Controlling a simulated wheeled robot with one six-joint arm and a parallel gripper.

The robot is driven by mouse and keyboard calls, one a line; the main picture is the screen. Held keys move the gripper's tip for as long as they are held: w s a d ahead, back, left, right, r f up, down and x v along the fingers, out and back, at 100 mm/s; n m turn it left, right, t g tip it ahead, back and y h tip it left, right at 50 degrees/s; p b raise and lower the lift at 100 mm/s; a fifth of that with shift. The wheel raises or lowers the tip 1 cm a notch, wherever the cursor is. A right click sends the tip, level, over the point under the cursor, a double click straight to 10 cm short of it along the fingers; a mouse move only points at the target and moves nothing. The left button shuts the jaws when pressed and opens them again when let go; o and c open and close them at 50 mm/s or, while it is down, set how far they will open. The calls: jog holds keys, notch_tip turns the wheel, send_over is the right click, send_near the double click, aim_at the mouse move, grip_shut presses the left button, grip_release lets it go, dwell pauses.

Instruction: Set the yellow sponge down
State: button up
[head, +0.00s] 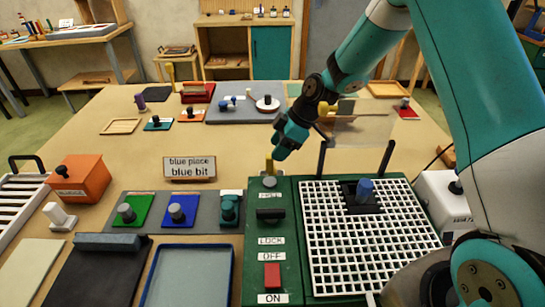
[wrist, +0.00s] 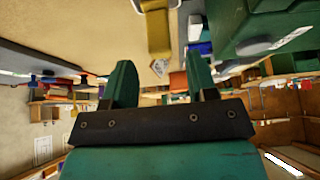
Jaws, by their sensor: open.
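A mustard-yellow piece, which I take for the yellow sponge (head: 269,166), shows just behind the far left edge of the green machine. It also shows in the wrist view (wrist: 158,35), beyond the fingertips and roughly between them in the picture. My gripper (head: 280,150) is just above and beside it in the head view. In the wrist view, my gripper (wrist: 164,75) has its two green fingers wide apart, with nothing held between them. A gap seems to lie between the fingertips and the sponge. The sponge's lower part is partly hidden in the head view.
The green machine (head: 270,226) with switches and a white grid (head: 365,250) stands front right; a blue bit (head: 364,190) rises from it. The tan table middle is mostly clear.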

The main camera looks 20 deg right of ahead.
jog(key=b+v, duration=0.1)
jog(key=v, duration=0.7)
dwell(0.9)
